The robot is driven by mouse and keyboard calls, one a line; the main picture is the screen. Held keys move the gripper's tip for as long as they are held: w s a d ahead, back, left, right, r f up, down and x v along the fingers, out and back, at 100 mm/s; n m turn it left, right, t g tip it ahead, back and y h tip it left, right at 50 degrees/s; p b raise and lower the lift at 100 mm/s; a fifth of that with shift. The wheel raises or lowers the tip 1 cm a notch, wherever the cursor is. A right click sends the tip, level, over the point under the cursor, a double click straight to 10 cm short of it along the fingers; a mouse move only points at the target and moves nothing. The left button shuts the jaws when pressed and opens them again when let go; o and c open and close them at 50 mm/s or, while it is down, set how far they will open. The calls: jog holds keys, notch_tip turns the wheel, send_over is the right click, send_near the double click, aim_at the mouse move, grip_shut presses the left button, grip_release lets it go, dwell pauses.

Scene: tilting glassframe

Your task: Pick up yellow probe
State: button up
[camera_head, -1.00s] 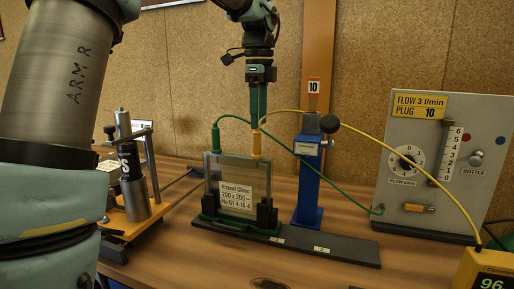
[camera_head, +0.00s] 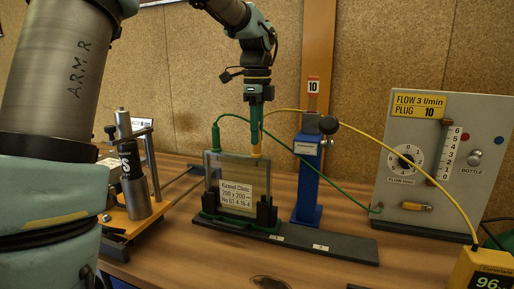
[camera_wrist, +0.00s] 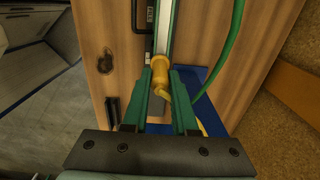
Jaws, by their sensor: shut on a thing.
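The yellow probe (camera_head: 257,152) stands upright at the top edge of the glass frame, at its right end, with a yellow cable running right. My gripper (camera_head: 256,123) comes straight down from above, its green fingers around the probe's upper part. In the wrist view the yellow probe (camera_wrist: 160,72) shows between the two fingertips (camera_wrist: 161,84), and the fingers are shut on it. The glass frame (camera_head: 236,174), with a white label, stands upright in a dark green base. A green probe (camera_head: 215,137) stands at the frame's left end, with a green hose.
A blue post (camera_head: 307,185) with a black knob stands close right of the frame. The flow panel (camera_head: 440,155) and a yellow meter (camera_head: 483,270) are farther right. A metal clamp device (camera_head: 132,180) is left. The yellow cable and green hose cross to the right.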

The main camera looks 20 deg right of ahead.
grip_shut()
notch_tip(320, 180, up, 10)
jog(key=shift+b, duration=0.55)
